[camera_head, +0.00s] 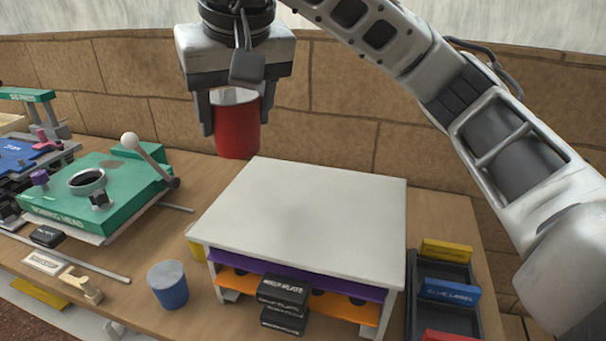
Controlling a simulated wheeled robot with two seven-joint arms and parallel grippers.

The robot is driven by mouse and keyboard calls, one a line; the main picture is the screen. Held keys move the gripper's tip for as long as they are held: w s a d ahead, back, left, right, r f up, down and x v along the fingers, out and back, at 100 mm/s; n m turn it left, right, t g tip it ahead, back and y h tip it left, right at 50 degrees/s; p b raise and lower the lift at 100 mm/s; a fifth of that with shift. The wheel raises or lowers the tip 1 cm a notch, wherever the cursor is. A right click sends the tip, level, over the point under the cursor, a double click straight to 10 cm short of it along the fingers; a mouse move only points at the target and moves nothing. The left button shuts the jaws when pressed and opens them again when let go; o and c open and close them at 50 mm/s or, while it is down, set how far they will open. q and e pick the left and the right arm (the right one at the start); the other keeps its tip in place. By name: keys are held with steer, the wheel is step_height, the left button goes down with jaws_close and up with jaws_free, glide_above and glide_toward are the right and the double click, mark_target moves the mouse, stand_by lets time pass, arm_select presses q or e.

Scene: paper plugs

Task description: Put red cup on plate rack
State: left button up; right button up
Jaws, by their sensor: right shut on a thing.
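My right gripper (236,112) is shut on the red cup (237,133), which hangs upright between its two fingers. The cup is in the air, above and behind the back left part of the white-topped rack (300,215). It appears apart from the rack top, though the exact height is hard to tell. The rack stands on the wooden table, its top flat and bare, with purple and orange layers below. I cannot tell for certain that this rack is the plate rack. My left gripper is not in view.
A blue cup (168,284) stands left of the rack, and a yellow thing (196,243) is partly hidden behind the rack. Black blocks (284,297) stick out at its front. A green machine (100,190) with a lever is left. A dark tray (445,300) with coloured labels is right.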

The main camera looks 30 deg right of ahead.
steer(key=d+f, duration=0.2)
steer(key=d, duration=0.1)
steer(key=s+d+f, duration=0.1)
steer(key=d+f, duration=0.1)
steer(key=d, duration=0.1)
steer(key=s+d+f, duration=0.1)
steer(key=d+f, duration=0.2)
steer(key=shift+s+f, duration=0.1)
steer(key=shift+d+f, duration=0.2)
steer(key=shift+f, duration=0.2)
steer(key=shift+d+f, duration=0.1)
steer(key=shift+f, duration=1.5)
steer(key=shift+f, duration=0.2)
steer(key=o, duration=1)
steer(key=shift+s, duration=0.1)
steer(key=shift+r, duration=0.15)
